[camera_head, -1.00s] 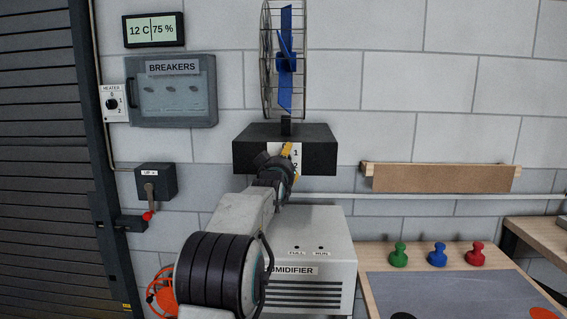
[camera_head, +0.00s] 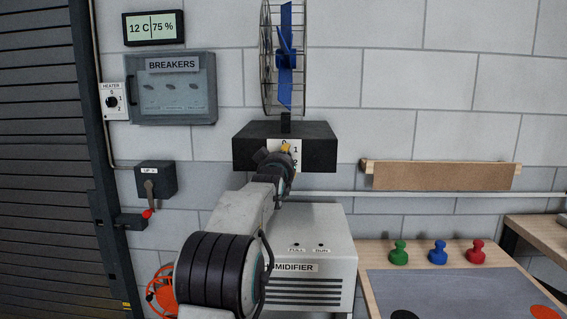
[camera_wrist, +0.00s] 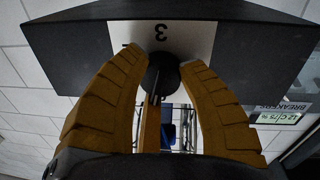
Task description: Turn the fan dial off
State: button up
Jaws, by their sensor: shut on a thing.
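The fan dial is a round black knob (camera_wrist: 163,74) on a white plate on the fan's black box (camera_head: 320,157). In the wrist view, which is upside down, an inverted 3 shows on the plate (camera_wrist: 190,35). The knob's pointer cannot be read surely. The blue fan (camera_head: 286,62) stands above the box in a wire cage.
A humidifier (camera_head: 335,240) stands below the box. The breaker panel (camera_head: 170,105), heater dial (camera_head: 112,102) and lift switch (camera_head: 155,182) are at left. A bench (camera_head: 372,285) with green, blue and red pegs is at right.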

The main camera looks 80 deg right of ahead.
jog(key=shift+f+n+b, duration=0.5)
jog(key=shift+b, duration=0.5)
jog(key=shift+r+n+b, duration=0.2)
jog(key=shift+n+b, duration=0.35)
jog(key=shift+n, duration=0.25)
jog(key=o, duration=1)
jog(key=shift+d, duration=0.1)
jog(key=shift+o, duration=1.1)
jog(key=shift+r, duration=0.1)
jog(key=shift+a, duration=0.2)
jog(key=a, duration=1.1)
jog(key=shift+a, duration=0.35)
jog(key=shift+w, duration=0.1)
